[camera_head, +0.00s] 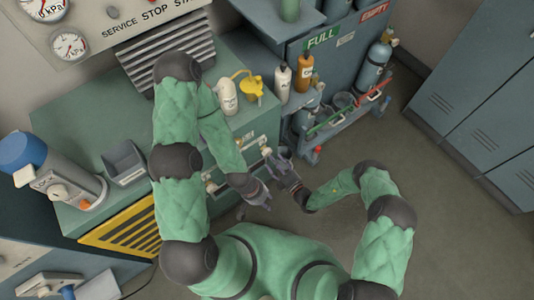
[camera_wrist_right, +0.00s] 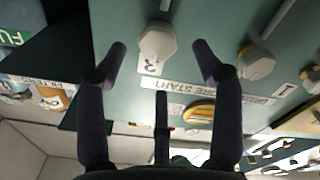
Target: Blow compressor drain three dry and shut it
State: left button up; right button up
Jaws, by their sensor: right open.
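In the right wrist view a pale drain knob (camera_wrist_right: 157,42) sits on the green compressor front, beside a label that appears to read 3. My right gripper (camera_wrist_right: 160,58) is open, with its fingers apart on either side of this knob, not visibly closed on it. Another pale knob (camera_wrist_right: 256,64) sits to its right. In the head view my right gripper (camera_head: 279,160) is by the right end of the compressor front (camera_head: 262,130). My left gripper (camera_head: 259,196) is lower, in front of the same panel; its fingers are too small to read.
A yellow handle (camera_wrist_right: 200,111) is below the knobs in the wrist view. The compressor top holds a white bottle (camera_head: 227,96) and a yellow funnel-like item (camera_head: 251,86). The floor (camera_head: 440,200) at right is clear.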

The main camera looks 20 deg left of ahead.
aim_at(268, 154)
jog(key=shift+b+x, duration=0.65)
jog(key=shift+x, duration=2.3)
jog(key=c, duration=1.1)
